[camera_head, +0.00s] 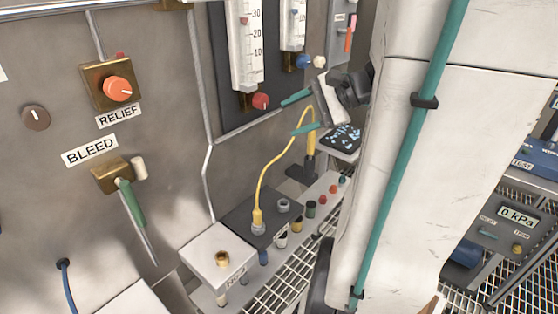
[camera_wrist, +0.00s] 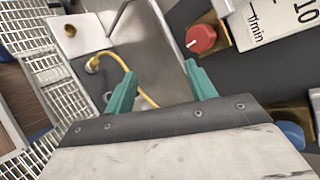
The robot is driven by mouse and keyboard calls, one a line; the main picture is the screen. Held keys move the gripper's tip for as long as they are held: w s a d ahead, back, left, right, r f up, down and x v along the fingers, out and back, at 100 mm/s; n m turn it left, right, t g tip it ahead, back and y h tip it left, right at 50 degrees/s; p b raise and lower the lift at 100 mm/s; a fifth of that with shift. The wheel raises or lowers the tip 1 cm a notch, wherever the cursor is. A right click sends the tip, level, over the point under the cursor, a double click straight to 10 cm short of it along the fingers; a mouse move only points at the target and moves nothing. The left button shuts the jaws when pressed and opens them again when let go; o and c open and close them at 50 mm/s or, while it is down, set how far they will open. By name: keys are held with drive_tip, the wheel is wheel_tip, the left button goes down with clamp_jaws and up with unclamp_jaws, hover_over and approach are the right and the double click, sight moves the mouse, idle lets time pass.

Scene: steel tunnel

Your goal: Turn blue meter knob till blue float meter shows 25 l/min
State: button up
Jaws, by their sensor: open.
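The blue meter knob (camera_head: 303,61) sits on the dark panel at the foot of the narrow blue float meter (camera_head: 292,30), whose top is cut off in the head view. A small bluish float shows in its tube, but I cannot read its value. In the wrist view the blue knob (camera_wrist: 290,133) is at the lower right, partly hidden by my wrist. My gripper (camera_head: 289,117) has two teal fingers spread apart with nothing between them. It is below the blue knob and right of the red knob, touching neither. Its fingers (camera_wrist: 160,70) also show in the wrist view.
A red knob (camera_head: 260,101) sits under a larger float meter (camera_head: 245,50); the knob also shows in the wrist view (camera_wrist: 201,39). A pale knob (camera_head: 319,62) is beside the blue one. A yellow cable (camera_head: 268,165) loops up below my gripper from a dark box (camera_head: 240,220).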

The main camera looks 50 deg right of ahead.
drive_tip(key=s+a+f+n+g, duration=0.2)
drive_tip(key=s+a+n+g, duration=0.1)
drive_tip(key=a, duration=0.3)
drive_tip(key=s+a+f+n+g+h, duration=0.1)
drive_tip(key=s+a+n+g, duration=0.2)
drive_tip(key=a+n+g, duration=0.1)
drive_tip(key=shift+a+f+n+g, duration=0.4)
drive_tip(key=shift+a+g, duration=0.1)
drive_tip(key=shift+a, duration=0.6)
drive_tip(key=m+t+h, duration=0.4)
drive_tip(key=m+t, duration=1.2)
drive_tip(key=m, duration=0.7)
approach(307, 61)
drive_tip(key=w, duration=0.6)
drive_tip(key=w+a, duration=0.1)
drive_tip(key=w, duration=0.2)
